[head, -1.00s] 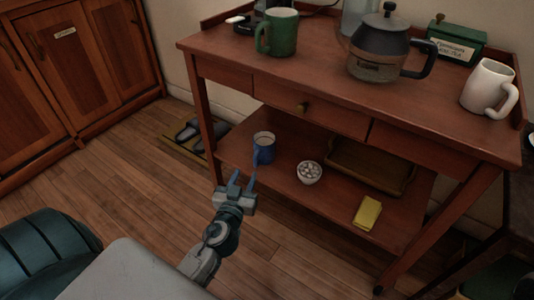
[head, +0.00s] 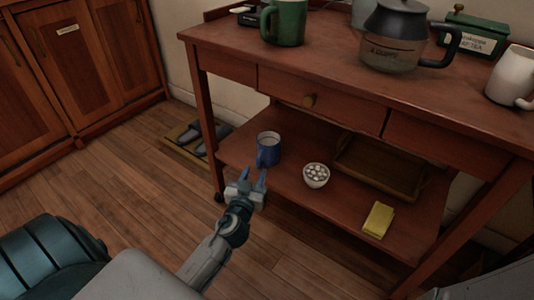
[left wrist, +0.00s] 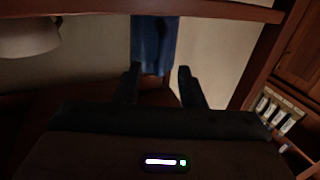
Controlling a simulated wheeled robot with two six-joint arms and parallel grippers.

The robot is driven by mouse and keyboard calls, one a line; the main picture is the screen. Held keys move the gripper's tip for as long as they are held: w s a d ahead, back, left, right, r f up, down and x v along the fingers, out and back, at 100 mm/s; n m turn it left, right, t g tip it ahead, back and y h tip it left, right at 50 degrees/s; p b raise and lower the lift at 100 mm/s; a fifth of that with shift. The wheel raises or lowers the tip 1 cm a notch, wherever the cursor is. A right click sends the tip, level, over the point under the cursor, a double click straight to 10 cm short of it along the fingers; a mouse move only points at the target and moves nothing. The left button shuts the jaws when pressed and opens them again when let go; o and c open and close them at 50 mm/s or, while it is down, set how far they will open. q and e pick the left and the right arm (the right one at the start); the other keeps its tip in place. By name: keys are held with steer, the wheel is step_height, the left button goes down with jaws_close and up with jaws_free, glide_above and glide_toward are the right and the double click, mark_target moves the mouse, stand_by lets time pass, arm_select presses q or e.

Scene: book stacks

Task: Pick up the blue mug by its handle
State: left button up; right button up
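The blue mug (head: 268,145) stands upright on the lower shelf (head: 282,186) of the wooden cart, near its left end. Its handle side faces my left gripper (head: 254,174). That gripper is just in front of the mug, with its two fingers apart and nothing between them. In the left wrist view the fingers (left wrist: 159,74) are also spread, and the blue mug (left wrist: 154,40) shows just beyond the gap between them. Whether a fingertip touches the handle is unclear. My right gripper is not in view.
A white bowl (head: 316,175), a wooden tray (head: 372,174) and a yellow block (head: 378,220) sit right of the mug. The cart top (head: 330,63) overhangs the shelf and holds a green mug (head: 285,22), a coffee pot (head: 391,40) and a white mug (head: 511,77).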

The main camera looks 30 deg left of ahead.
mark_target(257, 164)
arm_select(q)
steer(key=x, duration=0.5)
steer(key=shift+w+a+f, duration=0.1)
steer(key=shift+w+a, duration=0.2)
jaws_close()
